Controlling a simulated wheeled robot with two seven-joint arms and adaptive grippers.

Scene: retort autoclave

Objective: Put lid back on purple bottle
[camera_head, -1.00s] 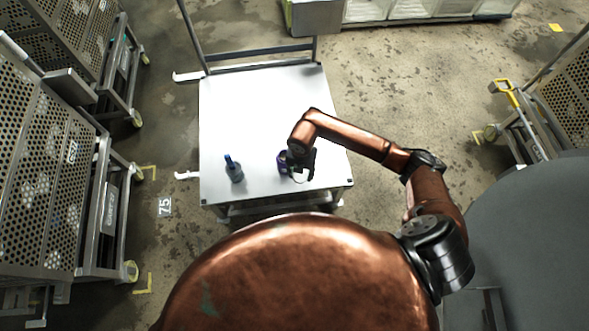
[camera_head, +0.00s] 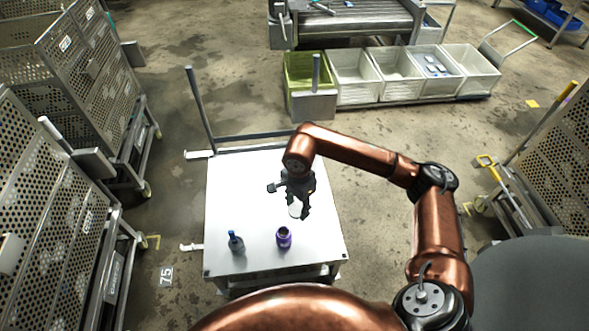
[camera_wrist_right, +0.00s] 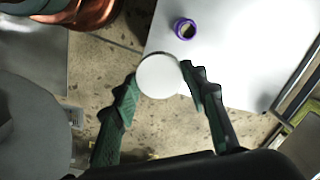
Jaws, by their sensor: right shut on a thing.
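The purple bottle (camera_head: 284,238) stands upright and open on the white cart top, toward its front edge. In the right wrist view the purple bottle (camera_wrist_right: 185,28) shows its dark open mouth. My right gripper (camera_head: 299,211) is above the cart, behind the bottle and apart from it. In the right wrist view my right gripper (camera_wrist_right: 158,84) is shut on a round white lid (camera_wrist_right: 158,76), held between its two fingertips. The lid (camera_head: 295,209) shows pale and small in the head view. My left gripper is not in view.
A dark blue bottle (camera_head: 236,242) stands left of the purple bottle on the cart top (camera_head: 240,185). Perforated metal trolleys (camera_head: 50,200) line the left side. A green crate (camera_head: 308,72) and white crates (camera_head: 355,78) stand behind the cart. The cart top's rear half is mostly clear.

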